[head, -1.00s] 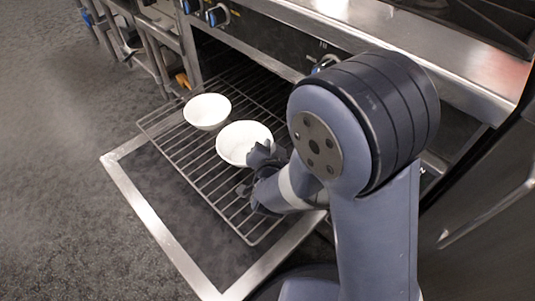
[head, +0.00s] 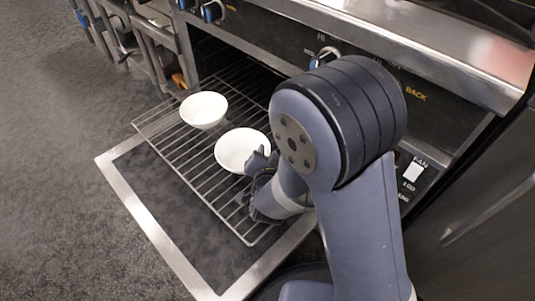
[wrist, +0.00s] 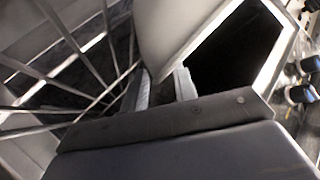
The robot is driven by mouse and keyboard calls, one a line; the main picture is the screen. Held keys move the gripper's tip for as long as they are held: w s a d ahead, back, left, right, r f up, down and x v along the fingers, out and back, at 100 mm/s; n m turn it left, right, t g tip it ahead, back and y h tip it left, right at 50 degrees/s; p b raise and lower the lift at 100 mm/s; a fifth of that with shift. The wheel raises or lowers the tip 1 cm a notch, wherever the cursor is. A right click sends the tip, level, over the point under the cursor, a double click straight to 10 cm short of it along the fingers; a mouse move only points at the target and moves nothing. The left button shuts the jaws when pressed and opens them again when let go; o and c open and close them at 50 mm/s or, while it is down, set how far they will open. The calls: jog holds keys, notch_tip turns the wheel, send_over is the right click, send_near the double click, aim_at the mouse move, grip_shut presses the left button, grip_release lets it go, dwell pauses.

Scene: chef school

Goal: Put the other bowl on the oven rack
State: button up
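Two white bowls are over the pulled-out oven rack (head: 180,152) in the head view. The farther bowl (head: 203,110) stands upright on the wires. The nearer bowl (head: 241,150) appears to rest upright on the rack too, to the right of the first with a small gap between them. My gripper (head: 262,163) is at the nearer bowl's right rim. In the wrist view my gripper's fingers (wrist: 162,90) are apart, with the white wall of the bowl (wrist: 170,30) just beyond and partly between them. Contact between fingers and rim is unclear.
The oven door (head: 160,218) is folded down below the rack. The oven front with blue-marked knobs (head: 213,12) and a steel edge (head: 430,40) rises behind my arm. Open floor (head: 60,110) lies to the left.

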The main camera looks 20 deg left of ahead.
jog(key=shift+r+p, duration=0.25)
jog(key=shift+p, duration=0.05)
jog(key=p+v, duration=0.3)
jog(key=v, duration=0.9)
jog(key=shift+f, duration=0.1)
dwell(0.8)
